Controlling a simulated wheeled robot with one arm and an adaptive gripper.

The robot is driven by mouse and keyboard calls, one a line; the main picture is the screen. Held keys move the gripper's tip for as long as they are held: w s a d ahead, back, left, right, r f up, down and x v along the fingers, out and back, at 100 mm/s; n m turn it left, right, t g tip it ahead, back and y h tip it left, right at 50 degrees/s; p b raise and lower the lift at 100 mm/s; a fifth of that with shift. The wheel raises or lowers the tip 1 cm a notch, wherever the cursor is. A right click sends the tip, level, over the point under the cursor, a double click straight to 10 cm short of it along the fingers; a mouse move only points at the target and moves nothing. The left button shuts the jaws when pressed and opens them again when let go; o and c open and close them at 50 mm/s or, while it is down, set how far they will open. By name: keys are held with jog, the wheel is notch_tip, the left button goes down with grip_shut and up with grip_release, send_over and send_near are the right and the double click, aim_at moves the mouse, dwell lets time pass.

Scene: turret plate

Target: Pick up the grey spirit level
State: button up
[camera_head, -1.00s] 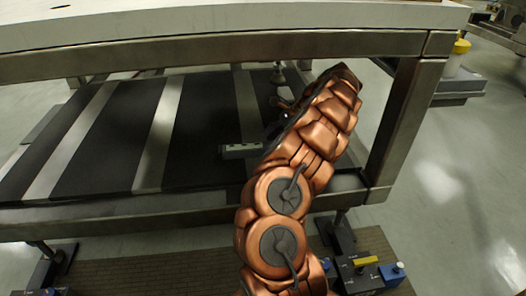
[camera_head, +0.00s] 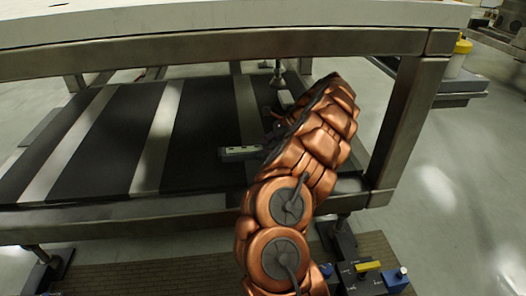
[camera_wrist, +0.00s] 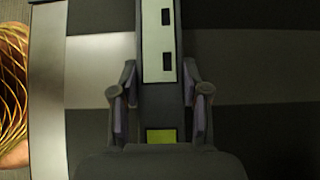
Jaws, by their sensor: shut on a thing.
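The grey spirit level (camera_head: 240,154) shows on the low dark shelf to the left of my arm in the head view; the rest of it is hidden behind the arm. In the wrist view the level (camera_wrist: 158,45) runs lengthwise from the top edge down between my fingers, with two dark slots and a yellow-green vial near the palm. My gripper (camera_wrist: 160,103) is shut on the level, one finger along each side. In the head view my fingers are hidden by the arm. I cannot tell whether the level is clear of the shelf.
The shelf (camera_head: 100,150) is black with pale stripes. A metal frame beam (camera_head: 230,50) and white tabletop (camera_head: 220,18) lie above it, and a leg (camera_head: 405,120) stands right of my arm. A box with blue and yellow parts (camera_head: 370,272) is at the lower right.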

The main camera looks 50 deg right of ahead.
grip_shut()
jog(key=shift+r, duration=0.15)
